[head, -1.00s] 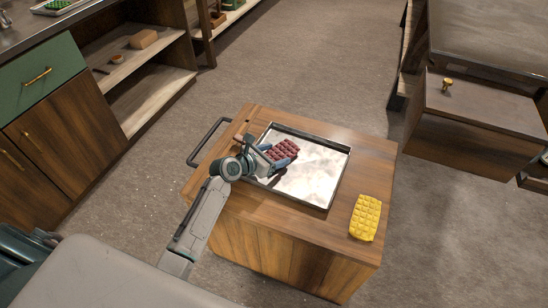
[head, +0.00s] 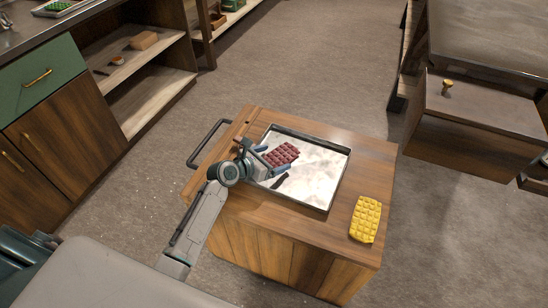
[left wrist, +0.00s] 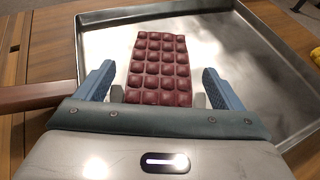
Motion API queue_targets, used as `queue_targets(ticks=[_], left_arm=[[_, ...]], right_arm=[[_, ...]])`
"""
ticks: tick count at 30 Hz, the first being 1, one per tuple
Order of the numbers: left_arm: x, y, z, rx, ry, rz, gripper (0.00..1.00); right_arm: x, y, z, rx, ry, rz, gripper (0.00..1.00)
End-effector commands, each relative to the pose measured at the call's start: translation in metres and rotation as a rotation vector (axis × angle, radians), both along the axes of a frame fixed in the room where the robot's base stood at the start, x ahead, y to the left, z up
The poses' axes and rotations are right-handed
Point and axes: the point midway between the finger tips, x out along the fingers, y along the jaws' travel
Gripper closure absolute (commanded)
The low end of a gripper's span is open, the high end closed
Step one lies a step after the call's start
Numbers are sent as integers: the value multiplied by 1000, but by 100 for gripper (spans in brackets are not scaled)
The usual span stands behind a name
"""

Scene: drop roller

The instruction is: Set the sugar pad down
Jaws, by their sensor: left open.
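A dark red gridded pad (head: 283,153), which I take for the sugar pad, appears to lie flat in the shallow metal tray (head: 320,190). The tray is set on a wooden cart. My left gripper (head: 271,160) is open at the pad's near end. In the left wrist view the pad (left wrist: 160,62) lies between the two blue fingers, with a gap on each side. The pad's near end is hidden behind the gripper body. My right gripper is not in view.
A yellow gridded pad (head: 365,219) lies on the wooden cart top (head: 372,165), right of the tray. A black handle (head: 207,143) sticks out at the cart's left. A brown bar (left wrist: 40,97) shows beside my left finger. The tray's right side is clear.

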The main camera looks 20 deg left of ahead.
Motion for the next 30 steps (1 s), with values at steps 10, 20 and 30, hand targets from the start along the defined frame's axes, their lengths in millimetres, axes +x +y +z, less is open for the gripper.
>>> queue_targets(ticks=[10,20,30], left_arm=[[-61,32,29,4,1,-2,11],[-90,47,43,-1,0,-2,11],[-90,47,43,-2,0,-1,11]], right_arm=[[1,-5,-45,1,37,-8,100],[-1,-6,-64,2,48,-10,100],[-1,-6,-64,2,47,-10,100]])
